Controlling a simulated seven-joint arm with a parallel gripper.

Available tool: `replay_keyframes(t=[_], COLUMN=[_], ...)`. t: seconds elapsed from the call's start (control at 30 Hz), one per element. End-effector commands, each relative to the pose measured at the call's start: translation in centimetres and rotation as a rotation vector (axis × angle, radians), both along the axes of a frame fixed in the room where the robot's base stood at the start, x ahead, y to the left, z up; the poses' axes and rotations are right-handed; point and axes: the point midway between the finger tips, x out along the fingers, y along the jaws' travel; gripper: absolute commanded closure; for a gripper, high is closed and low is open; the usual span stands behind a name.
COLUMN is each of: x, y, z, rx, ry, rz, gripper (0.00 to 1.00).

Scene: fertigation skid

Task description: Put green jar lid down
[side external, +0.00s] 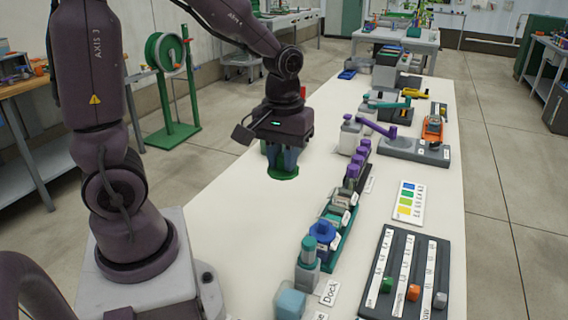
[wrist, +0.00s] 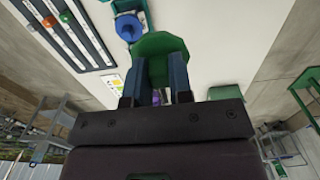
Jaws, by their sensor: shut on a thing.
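The green jar lid (side external: 283,173) is a flat green disc at the left side of the white table, just under my gripper (side external: 283,163). In the wrist view the green lid (wrist: 160,48) sits between the two blue-grey fingers of my gripper (wrist: 158,75). My gripper points down and is shut on the lid. The lid is at or just above the table top; I cannot tell whether it touches. The fingers hide part of it.
A row of jars and holders (side external: 345,200) runs along the table right of my gripper. A slider board (side external: 408,275) lies at the front right and a colour card (side external: 411,203) behind it.

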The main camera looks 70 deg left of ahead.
Motion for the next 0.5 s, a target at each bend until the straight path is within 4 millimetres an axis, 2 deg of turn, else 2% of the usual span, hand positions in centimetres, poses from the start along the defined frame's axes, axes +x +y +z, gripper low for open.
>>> replay_keyframes(t=[0.2,0.5], x=[0.03,0.0], y=[0.0,-0.01], z=[0.94,0.96], rx=[0.001,0.0], ry=[-0.001,0.0], rz=[0.0,-0.001], gripper=[1.0,1.0])
